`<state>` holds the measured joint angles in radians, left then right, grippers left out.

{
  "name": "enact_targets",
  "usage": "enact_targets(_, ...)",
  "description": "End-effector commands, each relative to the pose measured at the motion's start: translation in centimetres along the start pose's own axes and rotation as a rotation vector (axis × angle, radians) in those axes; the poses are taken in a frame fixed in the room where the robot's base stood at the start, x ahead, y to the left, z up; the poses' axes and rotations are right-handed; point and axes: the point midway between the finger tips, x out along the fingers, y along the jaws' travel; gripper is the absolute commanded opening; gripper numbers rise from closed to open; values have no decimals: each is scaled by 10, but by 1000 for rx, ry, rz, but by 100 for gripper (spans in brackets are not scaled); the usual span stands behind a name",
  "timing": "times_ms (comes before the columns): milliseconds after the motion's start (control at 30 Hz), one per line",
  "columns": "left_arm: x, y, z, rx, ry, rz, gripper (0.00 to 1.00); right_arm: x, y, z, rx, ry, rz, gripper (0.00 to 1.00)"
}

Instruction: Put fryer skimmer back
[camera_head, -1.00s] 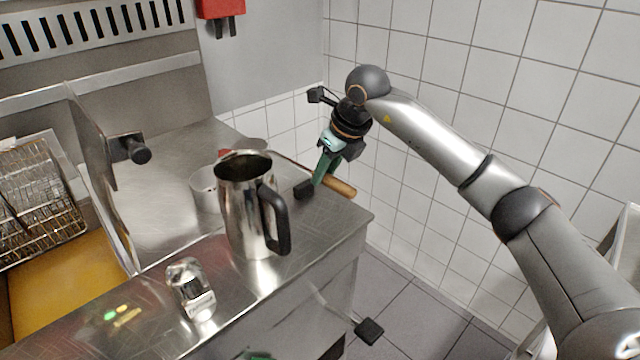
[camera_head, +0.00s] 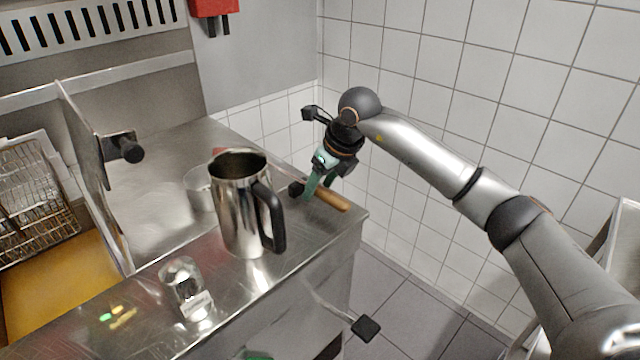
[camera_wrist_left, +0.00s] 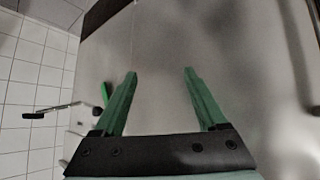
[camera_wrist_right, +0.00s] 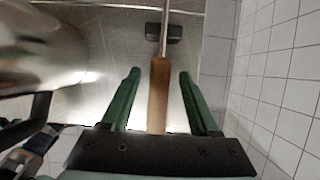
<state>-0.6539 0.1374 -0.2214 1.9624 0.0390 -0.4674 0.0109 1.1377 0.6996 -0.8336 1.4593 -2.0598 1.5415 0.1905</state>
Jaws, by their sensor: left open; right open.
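The skimmer's wooden handle (camera_head: 331,199) lies over the right end of the steel counter. Its thin metal rod runs back left behind a steel pitcher, and the skimmer's head is hidden. My right gripper (camera_head: 309,194) is just above the handle with its fingers down. In the right wrist view the handle (camera_wrist_right: 158,92) lies between the two open fingers (camera_wrist_right: 157,80), with a gap on both sides. The rod (camera_wrist_right: 165,22) passes over a black block. My left gripper (camera_wrist_left: 160,72) is open and empty, facing a plain steel surface.
The steel pitcher (camera_head: 236,212) with a black handle stands left of my right gripper. A small metal holder (camera_head: 185,287) is near the counter's front. A fryer basket (camera_head: 35,195) is far left. A black-knobbed lever (camera_head: 365,328) sticks out below the counter. Tiled wall is right.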

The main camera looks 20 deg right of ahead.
Motion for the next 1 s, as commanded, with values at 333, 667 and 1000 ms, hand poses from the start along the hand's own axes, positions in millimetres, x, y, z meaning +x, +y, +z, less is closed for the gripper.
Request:
enact_targets(333, -1, 0, -4, 0, 10, 0, 75, -18, -1, 2, 0, -4, -2, 62)
enact_targets(667, -2, -1, -4, 0, 9, -3, 75, -88, -1, 2, -1, -4, -2, 62)
enact_targets(1000, -2, -2, -3, -1, 5, -5, 75, -122, 0, 1, 0, -1, 0, 62)
